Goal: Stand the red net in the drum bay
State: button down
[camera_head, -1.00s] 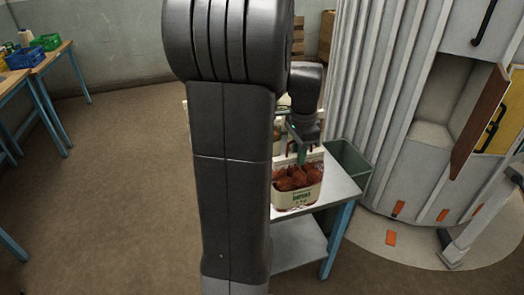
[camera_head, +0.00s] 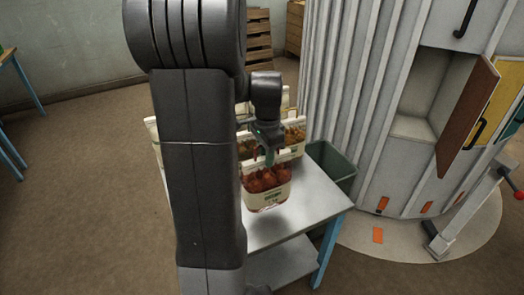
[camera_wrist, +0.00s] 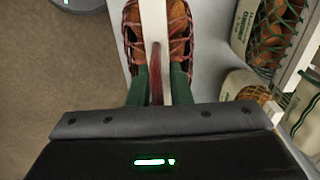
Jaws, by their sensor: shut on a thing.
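The red net (camera_head: 266,193), a mesh bag of red produce with a pale label band, hangs upright below my gripper (camera_head: 267,157). It appears a little above the small grey table, with a shadow under it. In the wrist view the green fingers (camera_wrist: 158,80) are shut on the pale band of the net (camera_wrist: 132,38). The tall ribbed drum (camera_head: 345,85) stands to the right. Its open bay (camera_head: 412,128) is an empty pale recess, with a brown door (camera_head: 468,115) swung out at its right side.
Other produce sacks (camera_head: 294,135) stand behind the net on the table (camera_head: 310,200). A green bin (camera_head: 332,165) is between table and drum. A grey post (camera_head: 465,215) stands before the drum, right. Floor at left is clear.

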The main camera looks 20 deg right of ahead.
aim_at(267, 170)
jog(key=shift+f, duration=2.75)
jog(key=c, duration=1.3)
grip_release()
notch_tip(267, 170, up, 12)
jog(key=shift+r, duration=0.15)
jog(key=shift+f, duration=4.65)
